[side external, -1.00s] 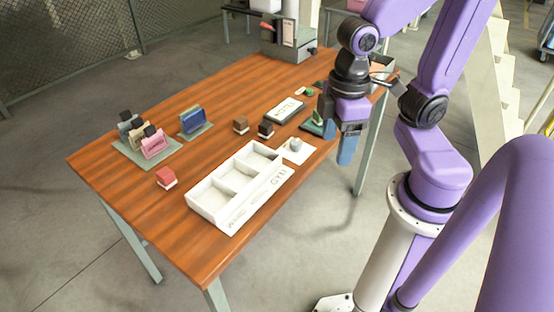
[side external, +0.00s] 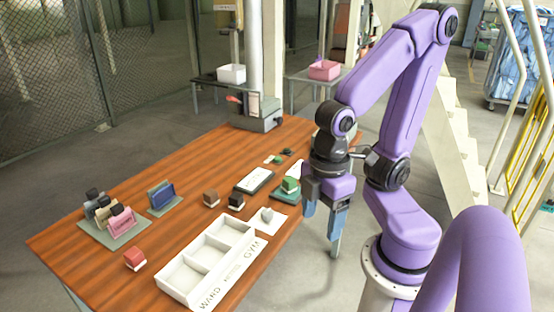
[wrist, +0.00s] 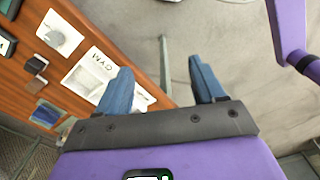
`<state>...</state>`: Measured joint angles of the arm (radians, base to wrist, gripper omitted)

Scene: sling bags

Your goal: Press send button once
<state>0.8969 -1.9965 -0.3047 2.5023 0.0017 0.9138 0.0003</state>
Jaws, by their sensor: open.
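My gripper (side external: 322,226) is open and empty, pointing down off the right edge of the table. No part is clearly readable as a send button. A green block (side external: 290,185) sits on a dark green pad left of my gripper. Small green and dark pieces (side external: 277,159) lie farther back. My gripper touches none of these.
A white compartment tray (side external: 228,272) with lettering stands at the table's front right. Small bags stand on mats (side external: 122,240) at left, beside a red block (side external: 135,259). A grey machine (side external: 258,115) stands at the back.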

